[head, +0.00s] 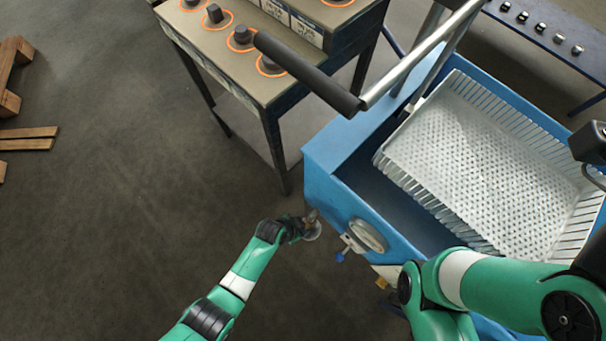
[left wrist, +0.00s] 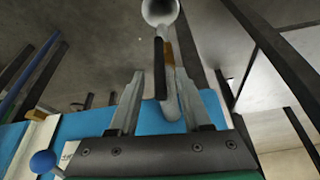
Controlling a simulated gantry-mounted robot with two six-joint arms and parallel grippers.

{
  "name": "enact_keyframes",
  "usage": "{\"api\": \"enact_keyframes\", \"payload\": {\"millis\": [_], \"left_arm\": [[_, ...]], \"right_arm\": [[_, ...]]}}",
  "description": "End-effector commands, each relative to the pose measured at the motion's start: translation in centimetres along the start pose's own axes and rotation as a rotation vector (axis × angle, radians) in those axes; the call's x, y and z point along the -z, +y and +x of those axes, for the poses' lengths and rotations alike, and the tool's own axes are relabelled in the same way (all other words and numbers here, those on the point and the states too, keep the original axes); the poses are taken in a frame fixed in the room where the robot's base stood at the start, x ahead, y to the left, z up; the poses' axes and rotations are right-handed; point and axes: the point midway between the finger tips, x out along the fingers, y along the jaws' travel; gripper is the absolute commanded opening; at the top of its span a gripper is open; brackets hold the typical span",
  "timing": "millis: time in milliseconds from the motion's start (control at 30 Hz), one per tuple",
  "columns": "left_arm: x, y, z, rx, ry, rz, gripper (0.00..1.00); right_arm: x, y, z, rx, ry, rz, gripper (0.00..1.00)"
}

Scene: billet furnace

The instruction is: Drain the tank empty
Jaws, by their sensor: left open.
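The blue tank (head: 325,185) stands at the right in the head view, with a pale round gauge (head: 368,235) and a small blue-knobbed fitting (head: 340,256) on its side. My left gripper (head: 311,226) is low beside the tank's near left corner. In the left wrist view its jaws (left wrist: 157,103) are open, with a curved silver pipe (left wrist: 172,90) and a black lever (left wrist: 160,68) between or just beyond them. I cannot tell whether they touch. The pipe's round mouth (left wrist: 160,10) is at the top. My right arm crosses the lower right; its gripper is out of view.
A perforated metal basket (head: 480,160) sits in the tank. A black-gripped bar (head: 310,75) sticks out over the tank's back left. A control desk (head: 215,60) with knobs stands behind. Wooden pallet pieces (head: 25,138) lie at the left; the floor between is clear.

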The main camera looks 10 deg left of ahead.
Motion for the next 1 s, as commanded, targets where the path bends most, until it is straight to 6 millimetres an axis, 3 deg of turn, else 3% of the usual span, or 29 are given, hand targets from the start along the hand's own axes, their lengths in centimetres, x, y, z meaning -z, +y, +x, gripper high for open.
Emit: {"api": "enact_keyframes", "payload": {"millis": [33, 100, 433, 467, 733, 1000], "left_arm": [[-0.18, 0.02, 1.25, -0.001, 0.0, 0.001, 0.48], [-0.08, 0.02, 1.76, 0.0, 0.0, 0.001, 0.48], [0.08, 0.01, 1.95, 0.0, 0.001, 0.0, 0.48], [0.08, 0.01, 1.95, 0.0, 0.0, 0.0, 0.47], [0.06, 0.01, 1.95, 0.0, 0.0, 0.0, 0.0], [0.04, 0.01, 1.96, 0.0, 0.0, 0.0, 0.0]], "right_arm": [[-0.81, 0.0, -0.89, 0.0, 0.0, 0.0, 1.0], [-1.08, 0.0, -1.18, 0.0, 0.0, 0.0, 1.0], [-1.11, -0.01, -1.22, 0.0, 0.001, 0.0, 1.0], [-1.11, -0.01, -1.22, 0.0, 0.001, 0.0, 1.0], [-1.11, 0.0, -1.23, 0.0, 0.001, 0.0, 1.0], [-1.12, 0.0, -1.23, 0.0, 0.001, 0.0, 1.0]]}}
